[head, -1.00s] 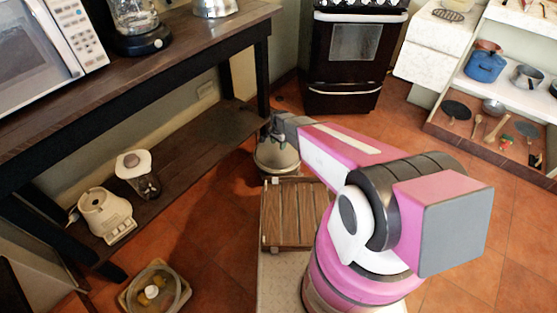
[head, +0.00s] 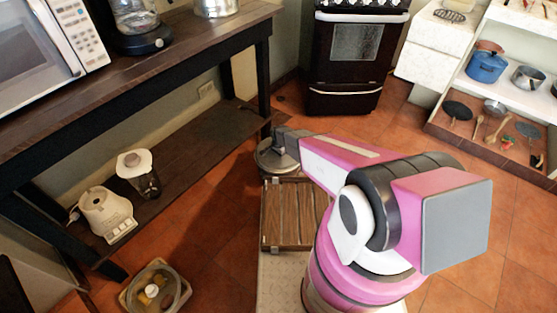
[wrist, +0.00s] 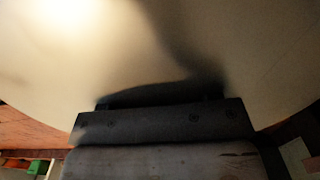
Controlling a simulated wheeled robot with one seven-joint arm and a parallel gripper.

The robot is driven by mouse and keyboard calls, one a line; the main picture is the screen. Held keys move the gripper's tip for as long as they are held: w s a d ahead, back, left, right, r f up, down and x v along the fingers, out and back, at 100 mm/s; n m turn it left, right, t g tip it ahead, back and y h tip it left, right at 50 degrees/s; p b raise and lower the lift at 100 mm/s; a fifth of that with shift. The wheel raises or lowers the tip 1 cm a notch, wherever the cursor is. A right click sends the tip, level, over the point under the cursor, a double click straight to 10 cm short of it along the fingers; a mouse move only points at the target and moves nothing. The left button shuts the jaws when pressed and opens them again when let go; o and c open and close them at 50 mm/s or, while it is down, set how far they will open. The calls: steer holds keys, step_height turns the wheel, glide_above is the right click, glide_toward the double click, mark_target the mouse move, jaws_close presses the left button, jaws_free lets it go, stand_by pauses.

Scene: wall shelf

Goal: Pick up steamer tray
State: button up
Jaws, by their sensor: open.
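A round, pale grey dish-like thing, which looks like the steamer tray (head: 266,161), is beyond the slatted wooden piece in the head view. My gripper (head: 281,143) is right over it and overlaps it, hiding part of its middle. In the wrist view a broad, smooth, cream surface with a curved edge, likely the same tray (wrist: 240,60), fills most of the picture very close to my gripper (wrist: 160,95). My gripper is open. The fingertips are dark and blurred there, and I cannot tell whether they touch the tray.
A slatted wooden piece (head: 287,228) lies between my arm's base and the tray. A long dark table with a lower shelf (head: 185,150) runs along the left. A black stove (head: 352,60) stands behind. A clear container (head: 160,288) is at the lower left. Open floor lies right.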

jaws_close()
steer(key=shift+r, duration=0.1)
